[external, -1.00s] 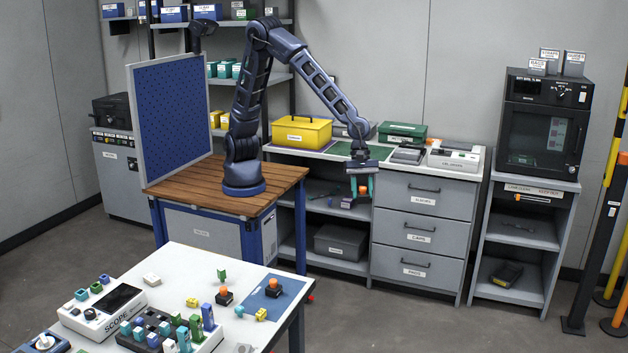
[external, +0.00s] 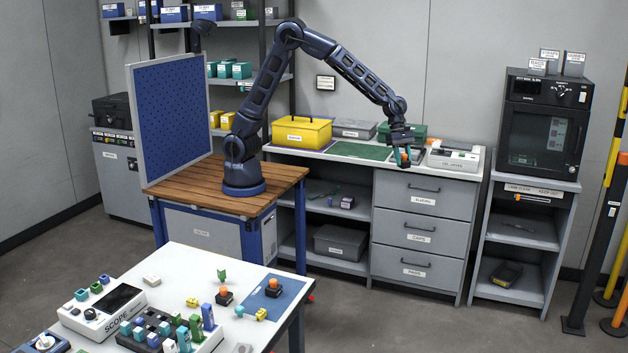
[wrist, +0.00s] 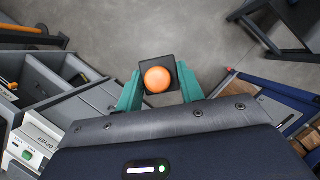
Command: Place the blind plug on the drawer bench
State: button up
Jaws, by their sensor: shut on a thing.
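My gripper (external: 402,158) is shut on the blind plug, a black square block with a round orange top. In the wrist view the blind plug (wrist: 158,79) sits between the two teal fingers, orange top facing the camera, with grey floor behind it. The drawer bench (external: 421,202) is grey, with labelled drawers on the right, open shelves on the left and a pale top. In the external view the gripper with the plug is at about the height of the bench top, near its front edge. Whether the plug touches the top cannot be told.
On the bench top are a yellow case (external: 302,132), a green mat (external: 360,151), a green box (external: 413,130) and a white-grey device (external: 454,158). A black-fronted oven cabinet (external: 542,125) stands right. Similar orange-topped blocks (external: 273,286) stand on the white table.

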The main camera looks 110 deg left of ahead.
jog(key=s+a+n, duration=0.1)
jog(key=s+a, duration=0.1)
jog(key=a, duration=0.7)
jog(key=s+a+n, duration=0.1)
jog(key=s+a, duration=0.1)
jog(key=a, duration=0.8)
notch_tip(320, 180, up, 3)
jog(key=n+t+y, duration=0.1)
jog(key=n+y, duration=0.2)
jog(key=n, duration=0.3)
send_over(353, 150)
jog(key=s, duration=0.2)
jog(key=f, duration=1.9)
jog(key=shift+w+d+f, duration=0.15)
jog(key=shift+d+f, duration=0.05)
jog(key=shift+d, duration=0.05)
jog(key=o, duration=0.6)
jog(key=shift+f, duration=0.15)
jog(key=shift+c, duration=0.2)
jog(key=o, duration=0.4)
jog(key=shift+o, duration=0.2)
